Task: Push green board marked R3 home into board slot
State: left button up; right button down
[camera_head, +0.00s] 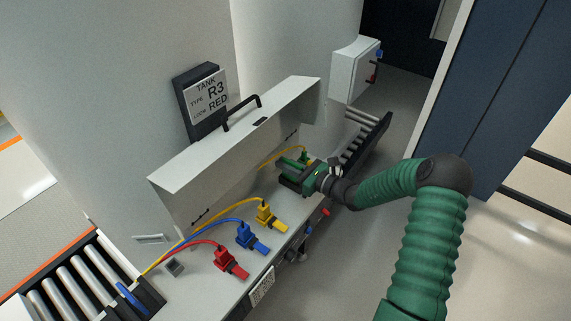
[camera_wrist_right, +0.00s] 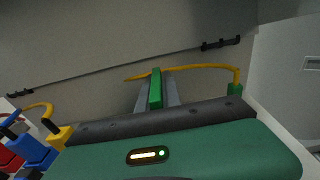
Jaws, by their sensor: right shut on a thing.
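The green board (camera_wrist_right: 155,88) shows in the right wrist view as a narrow upright strip between two grey fingers. In the head view only a short green part of it (camera_head: 289,162) shows beyond the gripper. My right gripper (camera_head: 296,172) is shut on the board, at the far right end of the open white housing. The board slot is hidden behind the gripper and board, so I cannot tell how deep the board sits. The marking R3 on the board is not readable. My left gripper is not in view.
The housing's raised white lid (camera_head: 240,130) stands behind the ledge. Yellow (camera_head: 265,214), blue (camera_head: 247,236) and red (camera_head: 226,259) plugs with cables sit on the ledge to the left. A sign (camera_head: 209,97) reads TANK TYPE R3 LOCK RED. Rollers (camera_head: 98,268) lie at lower left.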

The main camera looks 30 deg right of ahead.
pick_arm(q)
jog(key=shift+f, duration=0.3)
pick_arm(e)
jog(key=shift+f, duration=0.35)
